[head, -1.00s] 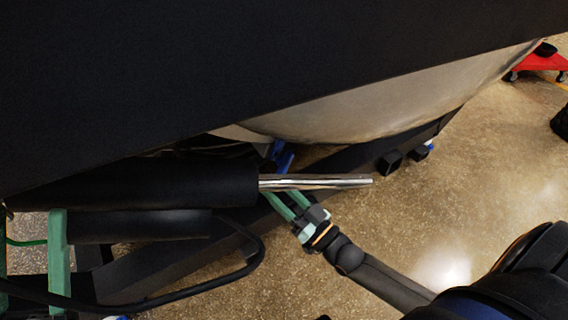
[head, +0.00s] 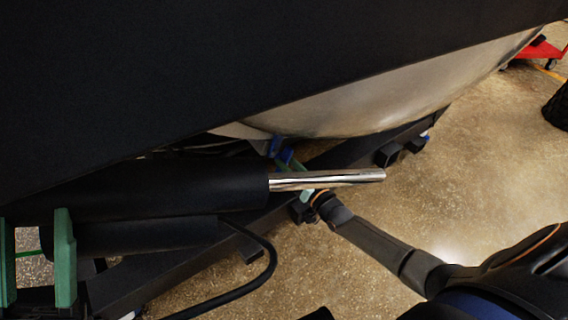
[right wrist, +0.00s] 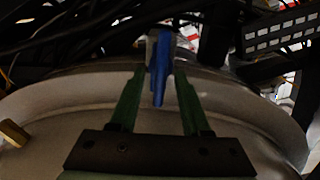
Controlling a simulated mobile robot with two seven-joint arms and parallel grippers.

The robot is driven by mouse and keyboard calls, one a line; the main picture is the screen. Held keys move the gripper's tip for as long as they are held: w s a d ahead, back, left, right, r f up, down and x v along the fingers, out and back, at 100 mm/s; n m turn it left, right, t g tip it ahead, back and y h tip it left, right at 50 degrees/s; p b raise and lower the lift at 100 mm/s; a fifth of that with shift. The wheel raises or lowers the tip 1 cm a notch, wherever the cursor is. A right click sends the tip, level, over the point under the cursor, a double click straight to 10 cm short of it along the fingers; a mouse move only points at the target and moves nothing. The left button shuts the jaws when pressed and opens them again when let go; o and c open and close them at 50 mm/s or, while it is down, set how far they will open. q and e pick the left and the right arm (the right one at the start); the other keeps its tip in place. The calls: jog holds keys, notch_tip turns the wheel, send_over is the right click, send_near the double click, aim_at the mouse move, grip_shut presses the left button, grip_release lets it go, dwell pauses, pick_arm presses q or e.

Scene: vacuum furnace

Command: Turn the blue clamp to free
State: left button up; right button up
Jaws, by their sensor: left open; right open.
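The blue clamp (head: 284,156) shows in the head view as a small blue piece under the furnace's rounded metal edge, partly hidden. In the right wrist view, the blue clamp (right wrist: 160,72) is a narrow upright handle in front of the metal flange. My right gripper (right wrist: 157,98) is open, with one green finger on each side of the handle and gaps visible on both sides. In the head view, my right gripper (head: 297,169) is partly covered by a shiny rod. My left gripper (head: 36,258) is open and empty at the lower left, away from the clamp.
The shiny rod (head: 328,179) sticks out of a black cylinder (head: 150,188) and crosses in front of my right gripper. A large dark panel (head: 200,70) fills the top. A black frame beam (head: 350,152) runs beneath the vessel. Open floor (head: 470,190) lies to the right.

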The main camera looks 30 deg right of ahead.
jog(key=shift+w+a+b, duration=0.2)
jog(key=shift+w+b, duration=0.15)
jog(key=shift+w, duration=1.05)
grip_shut()
